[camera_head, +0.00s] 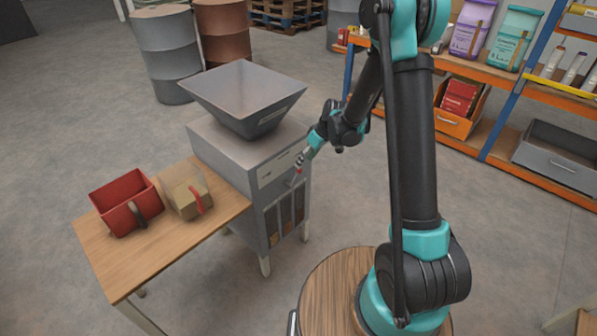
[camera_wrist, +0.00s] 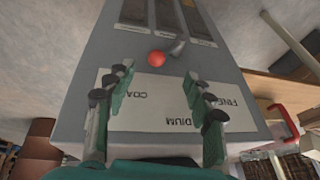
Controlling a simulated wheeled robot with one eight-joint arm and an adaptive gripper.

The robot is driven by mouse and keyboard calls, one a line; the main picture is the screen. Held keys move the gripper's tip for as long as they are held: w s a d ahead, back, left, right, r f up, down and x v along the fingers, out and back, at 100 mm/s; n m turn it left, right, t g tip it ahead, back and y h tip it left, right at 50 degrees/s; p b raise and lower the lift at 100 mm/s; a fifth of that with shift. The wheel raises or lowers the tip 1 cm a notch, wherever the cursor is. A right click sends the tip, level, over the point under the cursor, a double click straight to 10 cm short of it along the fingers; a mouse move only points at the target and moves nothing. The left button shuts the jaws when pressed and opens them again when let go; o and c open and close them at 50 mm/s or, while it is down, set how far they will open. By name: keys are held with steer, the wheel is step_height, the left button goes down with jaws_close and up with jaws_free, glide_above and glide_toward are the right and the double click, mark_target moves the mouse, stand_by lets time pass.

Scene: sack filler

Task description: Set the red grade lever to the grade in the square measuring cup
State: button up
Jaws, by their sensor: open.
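The red grade lever's ball knob (camera_wrist: 156,59) shows in the wrist view on the grey filler's face, just beyond my fingertips. Its short stem runs to the upper right. A white label (camera_wrist: 150,112) reads upside down, with "COA", "DIUM" and "FINE" visible and parts hidden by my fingers. My gripper (camera_wrist: 157,82) is open, its fingers either side of the label, with nothing between them. In the head view my gripper (camera_head: 303,156) is at the filler's front beside the lever.
A red container (camera_head: 126,203) with a dark handle stands left of the clear cup on the wooden table (camera_head: 165,240). The grey filler (camera_head: 225,150) carries a wide hopper (camera_head: 243,92). Shelves (camera_head: 500,85) stand at right, drums (camera_head: 168,55) behind. Floor in front of the filler is clear.

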mark_target(298, 170)
steer(key=x, duration=0.7)
steer(key=shift+a+f, duration=0.2)
steer(key=shift+f, duration=0.15)
jaws_close()
